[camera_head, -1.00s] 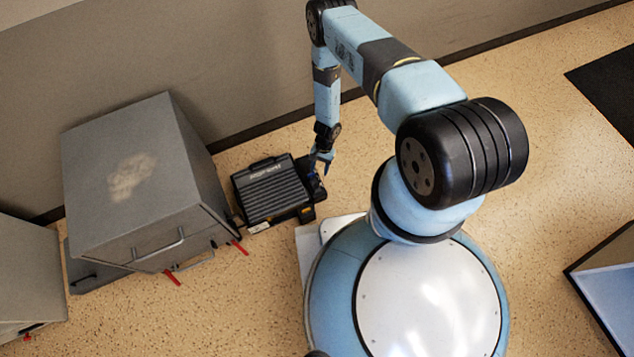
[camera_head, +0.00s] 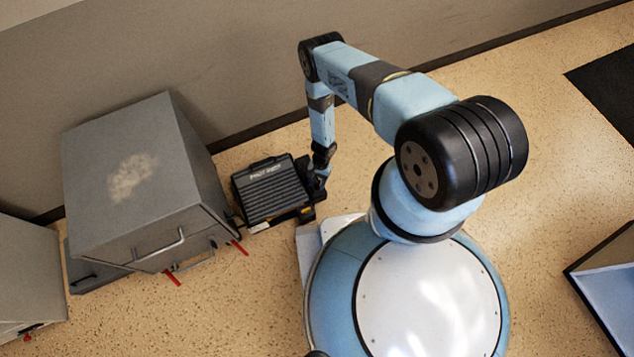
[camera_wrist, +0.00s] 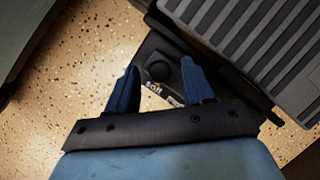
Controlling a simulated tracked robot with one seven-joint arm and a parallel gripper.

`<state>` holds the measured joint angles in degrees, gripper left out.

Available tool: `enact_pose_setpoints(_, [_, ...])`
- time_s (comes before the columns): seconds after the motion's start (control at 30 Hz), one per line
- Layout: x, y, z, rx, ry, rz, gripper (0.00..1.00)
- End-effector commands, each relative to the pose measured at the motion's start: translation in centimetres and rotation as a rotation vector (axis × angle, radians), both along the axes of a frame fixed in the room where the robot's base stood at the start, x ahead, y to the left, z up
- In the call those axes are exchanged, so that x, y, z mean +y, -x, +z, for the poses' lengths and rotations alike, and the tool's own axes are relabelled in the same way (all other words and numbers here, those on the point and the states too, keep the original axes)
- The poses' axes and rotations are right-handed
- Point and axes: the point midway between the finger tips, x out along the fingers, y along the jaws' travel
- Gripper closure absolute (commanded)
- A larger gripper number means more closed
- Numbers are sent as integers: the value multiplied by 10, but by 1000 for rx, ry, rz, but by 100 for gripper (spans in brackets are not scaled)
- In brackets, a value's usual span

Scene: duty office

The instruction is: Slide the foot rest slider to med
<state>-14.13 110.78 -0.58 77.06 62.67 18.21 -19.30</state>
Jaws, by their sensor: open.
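The foot rest (camera_head: 268,192) is a dark, ribbed pad on a black base, standing on the floor beside the grey cabinet. In the wrist view, its ribbed pad (camera_wrist: 255,40) fills the upper right.
A grey cabinet (camera_head: 140,190) with metal handles and red tabs stands close to the left of the foot rest. The wall (camera_head: 230,60) runs behind. Speckled floor (camera_head: 540,130) is clear to the right, with a black mat (camera_head: 605,90) farther off.

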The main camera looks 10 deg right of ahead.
Motion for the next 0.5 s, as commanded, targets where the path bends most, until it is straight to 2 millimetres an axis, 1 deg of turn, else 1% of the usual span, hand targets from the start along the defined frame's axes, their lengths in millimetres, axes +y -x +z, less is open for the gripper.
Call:
enact_pose_setpoints(0.03, [0,0,0,0,0,0,48])
enact_pose_setpoints(0.07, [0,0,0,0,0,0,51])
enact_pose_setpoints(0.5, [0,0,0,0,0,0,93])
